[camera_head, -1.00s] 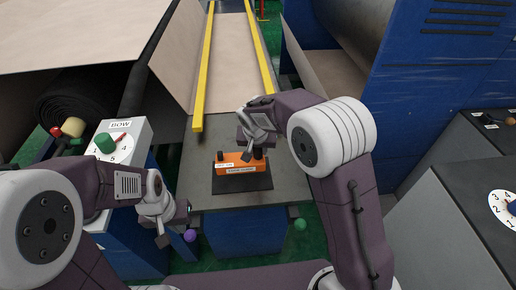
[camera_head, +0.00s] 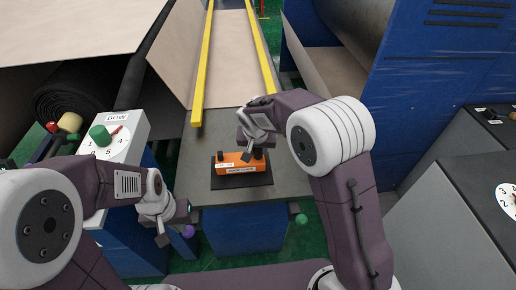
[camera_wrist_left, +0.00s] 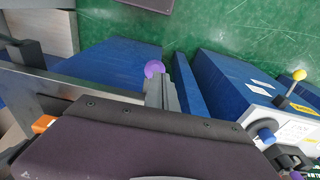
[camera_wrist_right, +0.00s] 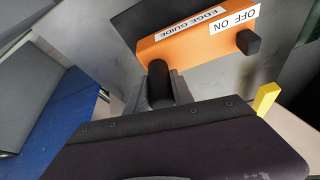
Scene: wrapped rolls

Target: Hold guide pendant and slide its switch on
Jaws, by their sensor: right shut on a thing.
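The orange guide pendant (camera_head: 247,168) lies on a black pad (camera_head: 234,182) on the grey table. Its labels read OFF ON and EDGE GUIDE; it also shows in the right wrist view (camera_wrist_right: 172,48). A small black switch knob (camera_wrist_right: 248,42) stands by the OFF ON label. My right gripper (camera_head: 257,143) is shut on the black post (camera_wrist_right: 159,82) at the pendant's other end. My left gripper (camera_head: 175,226) is empty, left of the table and apart from the pendant. Its fingers look together in the left wrist view (camera_wrist_left: 163,92).
A white BOW dial box (camera_head: 127,128) with a green knob stands left of the table. Yellow rails (camera_head: 203,70) run away behind the table. Blue machine housing (camera_head: 425,90) stands at right. A purple ball (camera_wrist_left: 154,69) shows beyond my left fingers.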

